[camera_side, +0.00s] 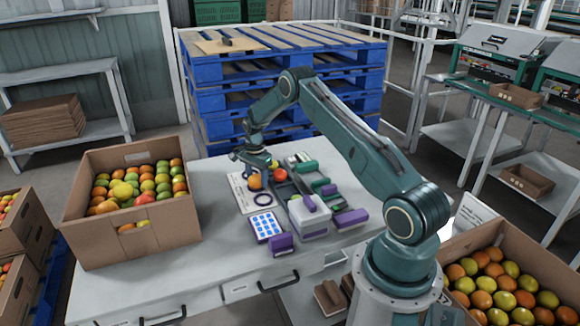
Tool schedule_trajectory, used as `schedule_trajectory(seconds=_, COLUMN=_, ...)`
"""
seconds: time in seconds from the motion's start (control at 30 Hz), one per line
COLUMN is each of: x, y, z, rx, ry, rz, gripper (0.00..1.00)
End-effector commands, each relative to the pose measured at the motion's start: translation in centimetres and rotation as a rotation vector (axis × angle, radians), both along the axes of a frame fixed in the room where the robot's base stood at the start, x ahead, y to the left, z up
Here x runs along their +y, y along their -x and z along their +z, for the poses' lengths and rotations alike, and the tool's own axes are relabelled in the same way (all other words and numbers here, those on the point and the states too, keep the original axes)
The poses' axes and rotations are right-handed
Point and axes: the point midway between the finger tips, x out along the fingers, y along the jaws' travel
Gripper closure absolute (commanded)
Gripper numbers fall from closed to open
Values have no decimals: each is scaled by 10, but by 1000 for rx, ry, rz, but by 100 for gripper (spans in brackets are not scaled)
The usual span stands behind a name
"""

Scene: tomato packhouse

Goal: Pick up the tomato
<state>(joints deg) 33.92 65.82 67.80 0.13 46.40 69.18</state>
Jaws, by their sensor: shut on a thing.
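My gripper (253,172) points down over the middle of the white worktable and is shut on an orange tomato (254,183). The tomato shows just under the fingers; it is too small in view to tell whether it touches the surface below. A red tomato (280,174) lies close by on the right, among the tools. The fingertips are small and partly hidden by the gripper body.
A cardboard box of mixed tomatoes (84,243) stands at the table's left. Blue pallets (215,105) stand behind. The table's front left is clear.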

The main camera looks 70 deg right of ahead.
Motion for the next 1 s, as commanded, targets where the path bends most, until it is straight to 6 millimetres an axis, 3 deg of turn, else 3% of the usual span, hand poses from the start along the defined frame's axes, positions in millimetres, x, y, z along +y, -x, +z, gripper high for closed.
schedule_trajectory(seconds=0.47, x=0, y=0, z=13, rx=-1, ry=0, rz=0, gripper=58)
schedule_trajectory(seconds=0.67, x=-1, y=-1, z=39, rx=-4, ry=2, rz=0, gripper=58)
schedule_trajectory(seconds=1.0, x=-1, y=-1, z=110, rx=-6, ry=2, rz=0, gripper=58)
